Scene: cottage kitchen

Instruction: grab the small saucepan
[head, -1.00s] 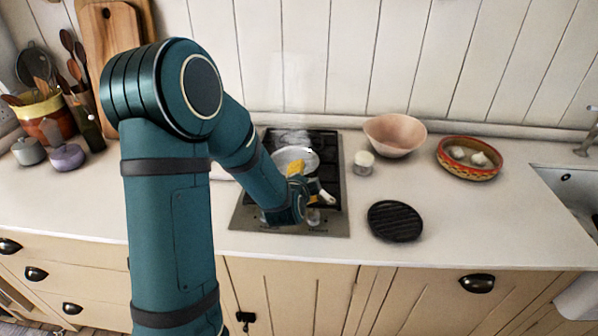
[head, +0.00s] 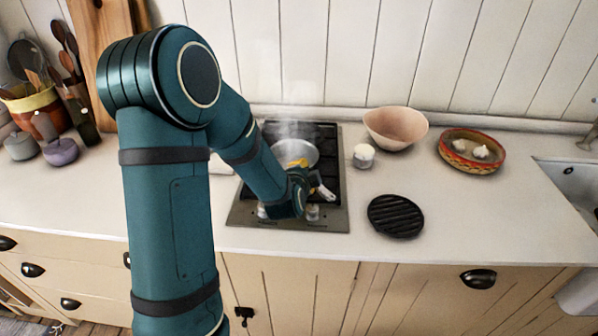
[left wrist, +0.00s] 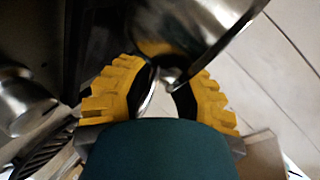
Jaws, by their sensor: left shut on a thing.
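The small saucepan (head: 308,151) is a shiny metal pan on the dark hob at the back of the counter. Light steam rises above it. My left arm reaches over the hob, and the yellow fingertips of my left gripper (head: 297,164) are at the pan's near side. In the left wrist view, the gripper (left wrist: 163,90) is shut on a metal part of the saucepan, whose shiny wall (left wrist: 215,30) is just beyond the fingers. I cannot tell whether the pan is clear of the hob. My right gripper is not in view.
A black ridged round plate (head: 396,216) lies right of the hob (head: 240,214). Behind it are a small white-topped jar (head: 364,156), a pink bowl (head: 396,129) and a patterned dish (head: 472,152). Lidded pots (head: 61,151) stand at the left. The right front counter is clear.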

